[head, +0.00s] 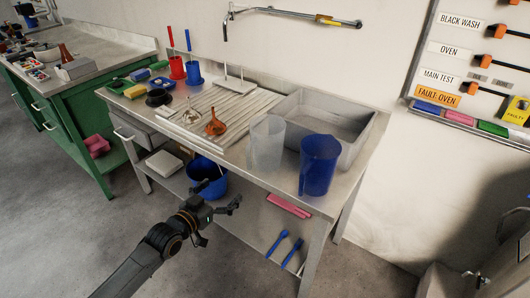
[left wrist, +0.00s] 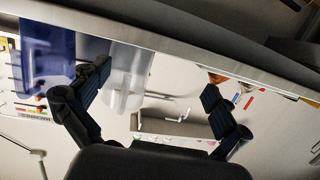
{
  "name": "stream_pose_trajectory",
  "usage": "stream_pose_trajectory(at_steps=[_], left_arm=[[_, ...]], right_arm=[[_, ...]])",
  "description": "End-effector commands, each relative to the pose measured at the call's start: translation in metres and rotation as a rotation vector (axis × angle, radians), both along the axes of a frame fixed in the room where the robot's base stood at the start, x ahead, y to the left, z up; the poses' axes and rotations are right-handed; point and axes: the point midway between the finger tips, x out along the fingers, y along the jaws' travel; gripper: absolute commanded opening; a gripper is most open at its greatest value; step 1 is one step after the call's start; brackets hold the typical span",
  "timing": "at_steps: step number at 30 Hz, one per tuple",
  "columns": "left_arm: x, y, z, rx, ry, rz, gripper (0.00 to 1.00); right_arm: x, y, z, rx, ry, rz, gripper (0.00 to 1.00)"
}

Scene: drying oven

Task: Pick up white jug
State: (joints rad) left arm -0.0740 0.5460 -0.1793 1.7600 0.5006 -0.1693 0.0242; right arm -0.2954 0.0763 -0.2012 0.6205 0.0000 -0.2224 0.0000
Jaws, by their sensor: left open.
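The white jug (head: 266,144) is translucent and stands upright on the grey bench near its front edge. The blue jug (head: 320,163) stands just right of it in the head view. My left gripper (head: 221,219) is open and empty, in front of the bench and lower left of the white jug, apart from it. In the left wrist view, the open fingers (left wrist: 157,84) spread wide. The white jug (left wrist: 126,78) shows there beyond the left finger, which partly covers it, beside the blue jug (left wrist: 42,62). My right gripper is not in view.
The bench (head: 240,164) has a front edge between my gripper and the jugs. A grey basin (head: 345,122) lies behind them, and a ribbed draining board (head: 190,130) with an amber funnel (head: 215,126) is to the left. A blue bucket (head: 208,178) sits below.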

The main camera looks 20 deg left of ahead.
Motion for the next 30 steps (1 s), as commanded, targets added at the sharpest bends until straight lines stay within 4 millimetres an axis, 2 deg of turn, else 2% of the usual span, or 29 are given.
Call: stream_pose_trajectory(at_steps=[1,3,7,13,18,26,30], left_arm=[[0.001,-0.01,0.031,-0.013,-0.058,-0.034,1.0],[0.001,-0.02,0.063,-0.028,-0.113,-0.068,1.0],[0.002,-0.031,0.092,-0.045,-0.162,-0.098,1.0],[0.035,-0.044,0.098,-0.05,-0.17,-0.102,1.0],[0.064,-0.055,0.096,-0.048,-0.168,-0.101,1.0],[0.084,-0.062,0.096,-0.046,-0.167,-0.101,1.0],[0.103,-0.068,0.1,-0.047,-0.166,-0.101,1.0]], right_arm=[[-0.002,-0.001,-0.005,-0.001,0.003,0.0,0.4],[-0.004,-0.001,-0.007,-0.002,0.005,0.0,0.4],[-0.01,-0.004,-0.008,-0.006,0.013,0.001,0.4],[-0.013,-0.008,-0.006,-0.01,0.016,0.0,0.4],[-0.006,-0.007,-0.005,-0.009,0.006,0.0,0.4],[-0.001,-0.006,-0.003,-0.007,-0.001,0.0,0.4],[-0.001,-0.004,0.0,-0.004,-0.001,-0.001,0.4]])
